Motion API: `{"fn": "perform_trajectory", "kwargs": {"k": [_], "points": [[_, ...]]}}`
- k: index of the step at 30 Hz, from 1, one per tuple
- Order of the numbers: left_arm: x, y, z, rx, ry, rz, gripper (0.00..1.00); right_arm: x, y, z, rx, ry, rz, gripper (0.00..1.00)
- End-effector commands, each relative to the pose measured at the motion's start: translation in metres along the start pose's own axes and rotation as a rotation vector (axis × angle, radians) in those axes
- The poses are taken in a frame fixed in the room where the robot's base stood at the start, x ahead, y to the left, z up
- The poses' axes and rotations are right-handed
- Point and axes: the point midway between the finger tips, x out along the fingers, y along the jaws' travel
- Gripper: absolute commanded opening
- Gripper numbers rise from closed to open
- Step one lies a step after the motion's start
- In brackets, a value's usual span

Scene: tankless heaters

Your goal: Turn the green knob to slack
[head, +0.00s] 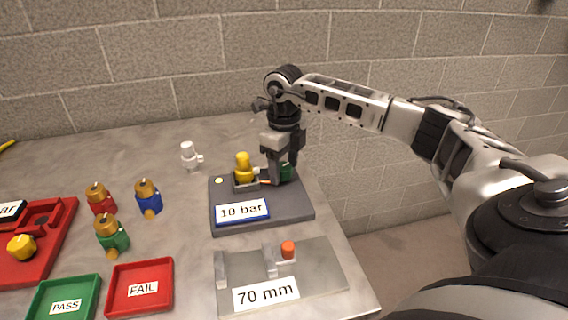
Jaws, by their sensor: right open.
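The green knob (288,173) sits at the back right of a dark grey test base labelled "10 bar" (291,208). It is partly hidden by my right gripper (282,174), which points down over it from above. The right fingers are open and around or just beside the knob; I cannot tell whether they touch it. A yellow fitting (243,167) stands upright on the same base, left of the gripper. A small orange piece shows between the fitting and the knob. My left gripper is not in view.
In front lies a grey "70 mm" plate (325,279) with an orange-topped part. Left are red, blue and green valves with brass tops, a white fitting (190,156), a green PASS tray (88,290), a red FAIL tray (167,272) and a red fixture. A brick wall stands behind.

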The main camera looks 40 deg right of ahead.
Motion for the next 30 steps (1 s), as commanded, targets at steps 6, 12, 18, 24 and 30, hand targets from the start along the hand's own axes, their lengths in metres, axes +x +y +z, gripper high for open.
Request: {"fn": "perform_trajectory", "kwargs": {"k": [6, 12, 18, 24, 30], "points": [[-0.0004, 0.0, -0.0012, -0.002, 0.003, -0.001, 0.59, -0.0002, 0.0002, 0.0001, 0.0, 0.0, 0.001, 0.17], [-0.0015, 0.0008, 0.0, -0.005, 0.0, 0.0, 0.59, -0.0005, 0.0002, 0.0002, -0.003, 0.0, 0.001, 0.14], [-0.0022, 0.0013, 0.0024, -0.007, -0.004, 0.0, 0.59, -0.0006, 0.0, 0.0002, -0.046, 0.0, 0.001, 0.14], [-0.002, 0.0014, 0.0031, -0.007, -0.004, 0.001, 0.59, -0.0006, -0.0004, 0.0003, -0.161, -0.001, 0.001, 0.14], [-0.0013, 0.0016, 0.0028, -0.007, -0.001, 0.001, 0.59, -0.0006, -0.0009, 0.0005, -0.336, -0.001, 0.001, 0.14]]}}
